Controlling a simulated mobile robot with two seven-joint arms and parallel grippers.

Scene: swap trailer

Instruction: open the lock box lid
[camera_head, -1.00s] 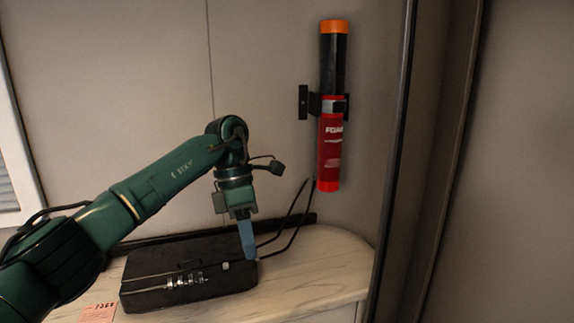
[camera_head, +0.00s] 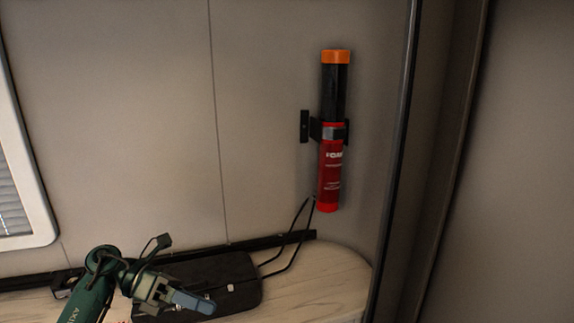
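The black lock box (camera_head: 238,268) lies on the wooden counter at the lower middle. Its top looks flat and shut, with a small pale button (camera_head: 230,287) near its right end. My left gripper (camera_head: 200,303) is over the front left part of the box, its blue fingers pointing right. The fingers overlap in this view, so I cannot tell whether they are open or whether they touch the box. The gripper and arm hide much of the box's front, including the dials. My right gripper is not in view.
A red and black foam extinguisher (camera_head: 330,165) hangs on the back wall. Black cables (camera_head: 291,238) run from below it towards the box. The wooden counter (camera_head: 330,280) is clear to the right. A window frame (camera_head: 38,225) is at the left.

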